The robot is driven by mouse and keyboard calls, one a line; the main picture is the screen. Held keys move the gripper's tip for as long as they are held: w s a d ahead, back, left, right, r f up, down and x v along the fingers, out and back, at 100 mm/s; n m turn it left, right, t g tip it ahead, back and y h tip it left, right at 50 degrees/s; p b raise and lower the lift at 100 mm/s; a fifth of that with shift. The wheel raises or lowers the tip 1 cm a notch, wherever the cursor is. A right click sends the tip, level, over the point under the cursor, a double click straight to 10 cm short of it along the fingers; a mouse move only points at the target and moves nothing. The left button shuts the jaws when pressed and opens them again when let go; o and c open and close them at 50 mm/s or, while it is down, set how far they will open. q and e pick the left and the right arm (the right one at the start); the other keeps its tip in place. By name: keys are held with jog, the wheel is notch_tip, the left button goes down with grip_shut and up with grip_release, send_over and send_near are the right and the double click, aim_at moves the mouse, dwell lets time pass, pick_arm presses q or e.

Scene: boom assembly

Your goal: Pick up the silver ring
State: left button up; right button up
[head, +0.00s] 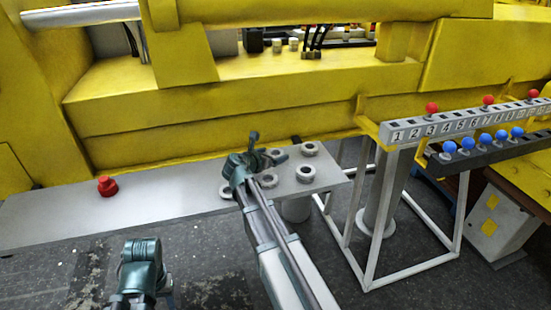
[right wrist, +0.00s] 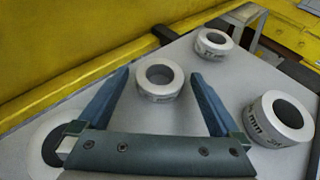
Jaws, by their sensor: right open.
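Several silver-grey rings lie flat on a grey table (head: 60,222). In the right wrist view one ring (right wrist: 146,90) lies between the finger tips of my right gripper (right wrist: 159,76), with gaps at both sides. The gripper is open and holds nothing. In the head view my right gripper (head: 267,148) is over the table's right part and partly hides that ring. Two other rings (head: 309,149) (head: 305,174) lie to its right. Another ring (head: 224,192) lies to its left, partly covered by my arm. Only a green joint of my left arm shows at lower left.
A large yellow boom (head: 250,120) runs along the table's back edge. A red button (head: 107,186) sits on the table's left part. A white frame (head: 350,215) with a numbered rail (head: 460,121) stands at right. The table between the button and my right arm is clear.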

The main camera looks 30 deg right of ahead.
jog(key=shift+w+d+f, duration=0.2)
jog(key=shift+d, duration=0.05)
jog(key=shift+r, duration=0.1)
grip_shut()
jog(key=shift+r, duration=0.1)
dwell(0.3)
jog(key=shift+r+p, duration=0.6)
jog(key=shift+p, duration=0.15)
notch_tip(320, 180, up, 3)
jog(key=p, duration=0.3)
jog(key=s+a, duration=0.1)
jog(key=a, duration=0.9)
jog(key=s+a, duration=0.1)
jog(key=a, duration=0.5)
jog(key=shift+s+r+p, duration=0.3)
